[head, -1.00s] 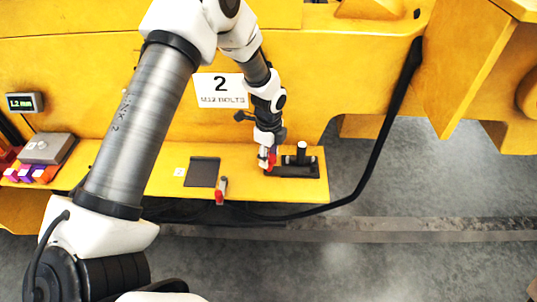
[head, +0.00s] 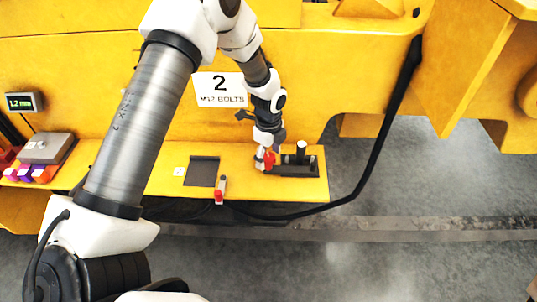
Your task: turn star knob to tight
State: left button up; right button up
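My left gripper (head: 264,160) reaches down to the yellow ledge, at the left end of a dark fixture (head: 298,171) with an upright black post with a white top (head: 301,147). A small red part (head: 269,158) shows right at the fingers; it may be the star knob, but the gripper hides most of it and its shape is too small to make out. I cannot tell whether the fingers are closed on it. My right gripper is not in view.
A red-handled item (head: 219,191) sits at the front edge of the yellow ledge (head: 150,185), beside a dark flat pad (head: 202,171). A grey box (head: 46,148) and a small display (head: 22,102) reading 1.2 mm are at left. A black cable (head: 385,130) hangs at right.

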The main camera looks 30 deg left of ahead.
aim_at(268, 157)
pick_arm(q)
jog(key=shift+r, duration=0.1)
notch_tip(268, 157, up, 12)
dwell(0.7)
